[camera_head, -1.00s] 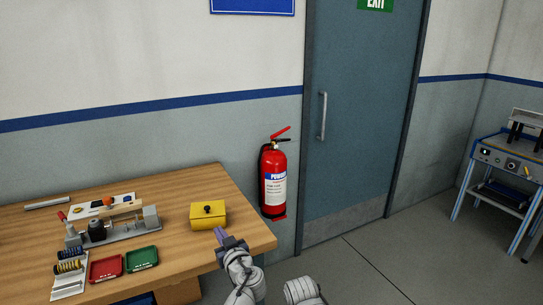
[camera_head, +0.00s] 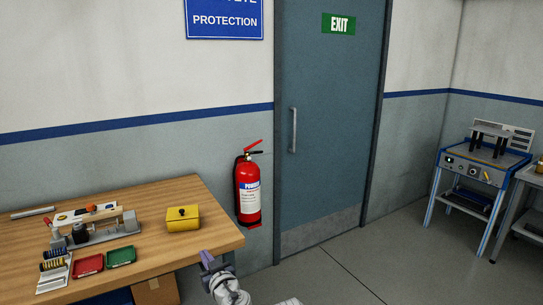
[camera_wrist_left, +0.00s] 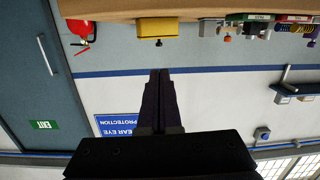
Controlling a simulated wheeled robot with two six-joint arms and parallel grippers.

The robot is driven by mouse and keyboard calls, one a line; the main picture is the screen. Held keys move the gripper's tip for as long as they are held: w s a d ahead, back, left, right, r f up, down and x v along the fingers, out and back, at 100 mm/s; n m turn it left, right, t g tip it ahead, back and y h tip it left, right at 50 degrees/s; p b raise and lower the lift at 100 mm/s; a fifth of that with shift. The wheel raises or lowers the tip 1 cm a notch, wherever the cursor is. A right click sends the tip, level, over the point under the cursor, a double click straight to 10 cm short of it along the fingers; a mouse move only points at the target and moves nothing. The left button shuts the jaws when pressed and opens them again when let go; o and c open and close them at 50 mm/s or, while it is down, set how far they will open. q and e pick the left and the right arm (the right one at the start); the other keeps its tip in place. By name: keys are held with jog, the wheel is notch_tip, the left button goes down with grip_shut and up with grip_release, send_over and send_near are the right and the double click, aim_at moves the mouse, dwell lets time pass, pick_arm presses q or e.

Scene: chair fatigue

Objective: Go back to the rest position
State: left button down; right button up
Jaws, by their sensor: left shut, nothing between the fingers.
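My left gripper (camera_head: 208,260) is at the bottom of the head view, by the right front corner of the wooden table (camera_head: 215,230). In the left wrist view its fingers (camera_wrist_left: 158,78) are together with nothing between them. The head view shows a pale, cut-off piece at the bottom edge, right of the left arm; no right gripper fingers show there. The left gripper is apart from the yellow box (camera_head: 183,219) on the table.
The table holds a metal test rig (camera_head: 95,232), a red tray (camera_head: 88,265) and a green tray (camera_head: 121,256). A fire extinguisher (camera_head: 248,190) hangs on the wall beside a blue door (camera_head: 325,130). A blue-framed machine stand (camera_head: 480,175) is at right. The floor between is clear.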

pick_arm(q)
jog(key=s+f+m+g+p, duration=0.2)
jog(key=s+f+g+p, duration=0.2)
jog(key=s+f+g, duration=0.1)
jog(key=s+d+f+m+g+h+p, duration=0.2)
jog(key=s+d+m+g+h, duration=0.1)
jog(key=s+d, duration=0.3)
jog(key=s+d+f+m+g+h+p, duration=0.2)
jog(key=s+d+f+m+g+h, duration=0.1)
jog(key=s, duration=0.7)
jog(key=d+m+g+h, duration=0.1)
jog(key=d+m+g, duration=0.1)
jog(key=d+g, duration=0.1)
jog(key=shift+d+f+m+g+p, duration=0.2)
jog(key=shift+f+m+g+p, duration=0.1)
jog(key=shift+p, duration=0.1)
